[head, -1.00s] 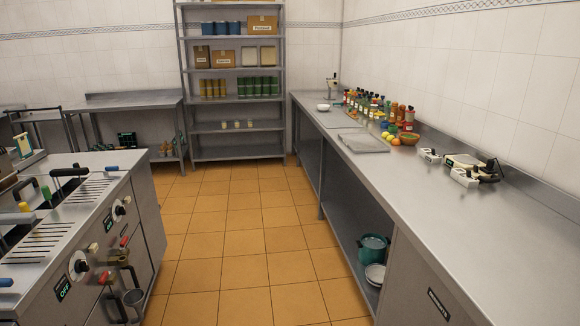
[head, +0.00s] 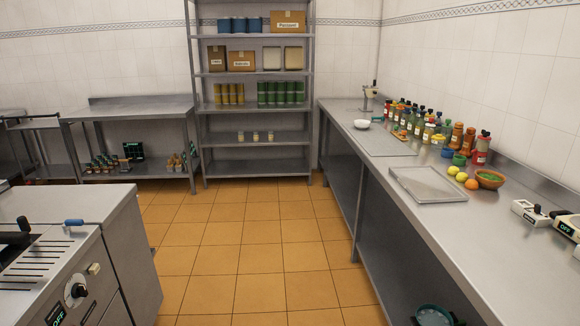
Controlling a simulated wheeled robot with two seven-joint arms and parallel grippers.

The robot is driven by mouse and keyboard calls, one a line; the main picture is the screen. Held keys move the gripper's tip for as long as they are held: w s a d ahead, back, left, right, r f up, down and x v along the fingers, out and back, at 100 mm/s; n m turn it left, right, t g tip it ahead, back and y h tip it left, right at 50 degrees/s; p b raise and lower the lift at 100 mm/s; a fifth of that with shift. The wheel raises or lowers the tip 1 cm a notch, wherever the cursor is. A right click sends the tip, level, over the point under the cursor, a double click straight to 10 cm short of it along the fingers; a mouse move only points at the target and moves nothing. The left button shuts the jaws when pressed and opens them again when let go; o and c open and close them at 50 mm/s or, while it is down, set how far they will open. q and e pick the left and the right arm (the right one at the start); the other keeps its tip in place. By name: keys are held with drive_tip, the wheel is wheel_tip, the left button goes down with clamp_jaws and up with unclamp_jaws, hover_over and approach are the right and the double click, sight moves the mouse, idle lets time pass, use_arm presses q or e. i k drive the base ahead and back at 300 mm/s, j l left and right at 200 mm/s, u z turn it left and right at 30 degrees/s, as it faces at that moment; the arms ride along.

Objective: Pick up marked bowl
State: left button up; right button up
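No mark is visible on any bowl, so I cannot tell which one is the marked bowl. A small white bowl (head: 361,124) sits at the far end of the right-hand steel counter. A brown-orange bowl (head: 490,180) with green contents sits nearer on the same counter, beside yellow and orange fruit. A teal pot or bowl (head: 433,316) shows partly on the low shelf under the counter, cut off by the bottom edge. Neither of my grippers is in view.
The right counter (head: 440,222) holds a flat tray (head: 424,184), several bottles and white devices (head: 530,212). A slatted grill (head: 42,262) stands at the left. Shelving (head: 262,136) and a steel table (head: 140,108) stand at the back. The tiled floor (head: 250,250) between is clear.

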sight(362, 125)
drive_tip(key=i, duration=1.25)
drive_tip(key=i+z, duration=0.1)
drive_tip(key=i, duration=1.2)
drive_tip(key=i+j, duration=0.15)
drive_tip(key=i, duration=1.1)
drive_tip(key=i+j, duration=0.1)
drive_tip(key=i, duration=1.15)
drive_tip(key=i+j+z, duration=0.1)
drive_tip(key=i+z, duration=0.3)
drive_tip(key=i, duration=0.6)
drive_tip(key=i+l+z, duration=0.1)
drive_tip(key=i+z, duration=0.15)
drive_tip(key=z, duration=0.15)
drive_tip(key=i+z, duration=0.3)
drive_tip(key=z, duration=0.15)
drive_tip(key=i+z, duration=0.6)
drive_tip(key=k, duration=0.05)
